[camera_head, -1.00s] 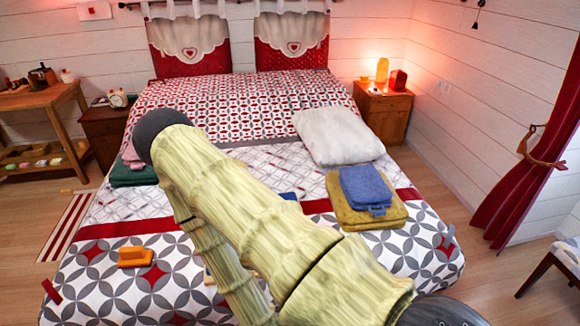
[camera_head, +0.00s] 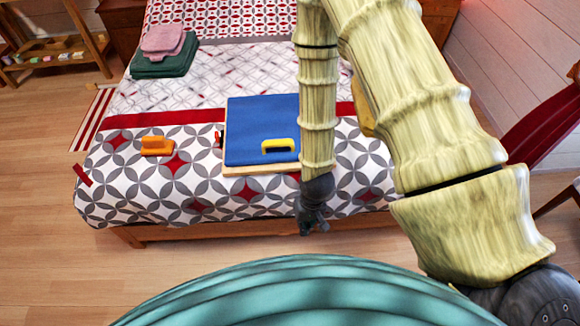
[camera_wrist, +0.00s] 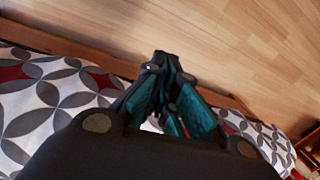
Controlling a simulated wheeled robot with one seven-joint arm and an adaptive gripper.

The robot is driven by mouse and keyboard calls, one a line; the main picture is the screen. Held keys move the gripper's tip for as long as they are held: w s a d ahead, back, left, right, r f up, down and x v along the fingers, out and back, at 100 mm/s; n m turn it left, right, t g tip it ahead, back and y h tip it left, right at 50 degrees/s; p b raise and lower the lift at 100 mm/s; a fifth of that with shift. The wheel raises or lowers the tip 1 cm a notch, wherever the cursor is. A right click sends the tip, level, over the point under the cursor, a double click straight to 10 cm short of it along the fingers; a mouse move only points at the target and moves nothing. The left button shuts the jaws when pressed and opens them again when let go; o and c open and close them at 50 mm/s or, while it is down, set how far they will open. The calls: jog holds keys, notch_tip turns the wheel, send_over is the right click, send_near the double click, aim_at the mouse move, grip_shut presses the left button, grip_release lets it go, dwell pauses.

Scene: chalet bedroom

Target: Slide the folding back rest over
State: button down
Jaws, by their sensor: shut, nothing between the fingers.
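The folding back rest appears to be the flat blue panel (camera_head: 255,128) with a yellow handle (camera_head: 278,145) at its near edge, lying on a pale wooden board (camera_head: 245,170). It lies on the bed near the foot edge in the head view, its right side hidden behind my arm. My gripper (camera_head: 313,222) is just right of and nearer than the panel, by the bed's front edge, not touching the handle. In the wrist view my gripper (camera_wrist: 168,62) is shut and empty, pointing past the bed edge towards the floor. The panel is not seen there.
An orange block-like object (camera_head: 156,146) lies on the bed left of the panel. Folded green (camera_head: 165,68) and pink (camera_head: 163,42) cloths lie farther back at left. The bed's wooden frame (camera_head: 180,232) runs along the front. The wood floor (camera_head: 60,230) at left is clear.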

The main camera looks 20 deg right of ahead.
jog(key=w+r+m+h+b, duration=0.1)
jog(key=w+r, duration=0.5)
jog(key=w, duration=0.2)
jog(key=w+r+b, duration=0.1)
jog(key=w+r, duration=0.6)
jog(key=w, duration=0.2)
jog(key=shift+w+d+f+p, duration=0.35)
jog(key=shift+w+f, duration=0.25)
jog(key=shift+f, duration=1.1)
jog(key=shift+w+d+f+p, duration=0.3)
jog(key=shift+w+f, duration=0.35)
jog(key=shift+f, duration=1.1)
jog(key=shift+w+d+f+p, duration=0.35)
jog(key=shift+w+f, duration=0.25)
jog(key=shift+f, duration=1.1)
